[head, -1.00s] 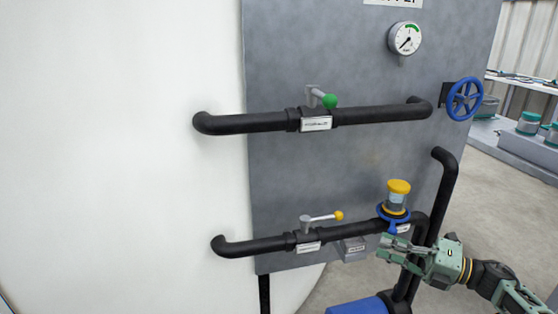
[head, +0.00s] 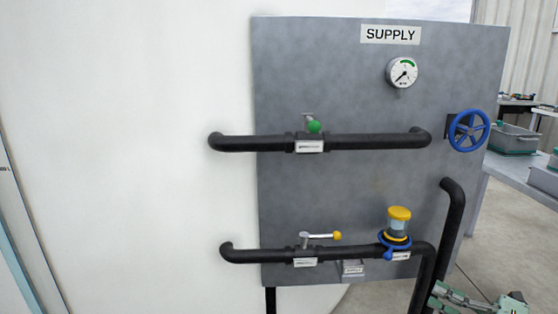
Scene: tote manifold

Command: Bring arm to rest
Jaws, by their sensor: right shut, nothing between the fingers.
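My right gripper (head: 444,296) is at the lower right edge of the head view, partly cut off by the frame. It is shut and empty, in front of the lower black pipe's downward run and apart from the valves. The arm behind it is mostly out of view. My left gripper is not in view.
A bench with grey totes (head: 514,140) stands at right.

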